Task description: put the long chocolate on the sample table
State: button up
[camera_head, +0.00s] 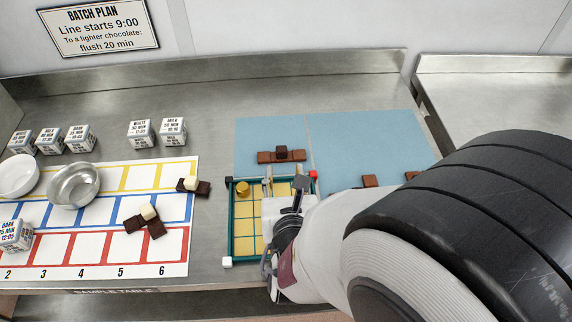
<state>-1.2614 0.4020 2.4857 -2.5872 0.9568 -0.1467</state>
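A long reddish-brown chocolate (265,157) lies left to right on the blue mat, with a small dark piece (282,154) at its middle. I cannot tell whether the long shape is one bar or pieces in a row. The sample table (215,225) is the steel top on the left, with its name on the front edge. My gripper (284,232) is over the right part of a green-framed tray (231,225) with yellow cells, nearer the front than the long chocolate and apart from it.
A gold cylinder (242,188) stands in the tray. More brown pieces (370,181) lie on the blue mat (365,135) beside my arm.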

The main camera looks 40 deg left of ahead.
jog(key=shift+s+d+r, duration=0.2)
jog(key=shift+s+d, duration=0.1)
jog(key=shift+s, duration=0.05)
dwell(0.6)
